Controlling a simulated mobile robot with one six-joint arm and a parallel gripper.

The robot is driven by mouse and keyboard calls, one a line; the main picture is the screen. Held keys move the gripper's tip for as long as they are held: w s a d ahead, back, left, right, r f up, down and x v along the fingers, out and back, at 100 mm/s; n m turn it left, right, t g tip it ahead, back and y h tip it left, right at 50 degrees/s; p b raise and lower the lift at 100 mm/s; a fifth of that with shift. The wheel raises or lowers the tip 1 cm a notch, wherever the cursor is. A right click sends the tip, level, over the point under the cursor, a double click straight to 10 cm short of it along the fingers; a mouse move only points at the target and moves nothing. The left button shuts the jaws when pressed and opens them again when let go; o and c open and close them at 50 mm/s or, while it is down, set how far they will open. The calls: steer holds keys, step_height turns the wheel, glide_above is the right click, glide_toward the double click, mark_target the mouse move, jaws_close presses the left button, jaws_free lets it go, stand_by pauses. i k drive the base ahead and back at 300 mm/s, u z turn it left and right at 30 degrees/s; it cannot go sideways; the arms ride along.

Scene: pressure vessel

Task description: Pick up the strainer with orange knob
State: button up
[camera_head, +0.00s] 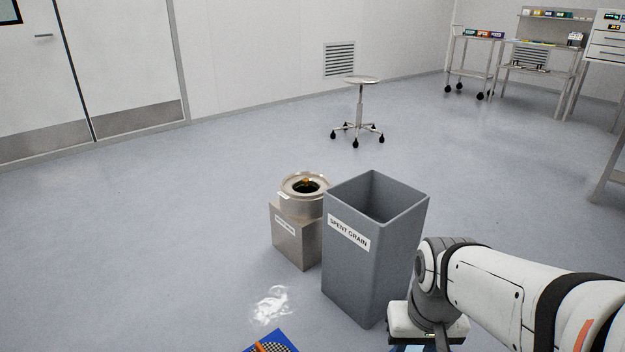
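A round metal vessel (301,208) stands on a metal box near the middle of the camera_head view. Its top is open and dark inside, and a small orange knob (306,181) shows in the opening. The strainer body under this knob is too small and dark to make out. My gripper (425,347) is at the bottom edge, right of the grey bin and well away from the vessel. Its fingertips are cut off by the frame, so I cannot see whether it is open or holds anything.
A tall open grey bin labelled SPENT GRAIN (360,255) stands between my arm and the vessel. A blue patterned item with an orange part (275,343) shows at the bottom edge. A white spill (270,305) lies on the floor. A stool (359,110) stands behind; floor to the left is clear.

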mark_target(306, 189)
steer(key=u, duration=2.15)
steer(key=i, duration=3.85)
steer(key=z, duration=3.7)
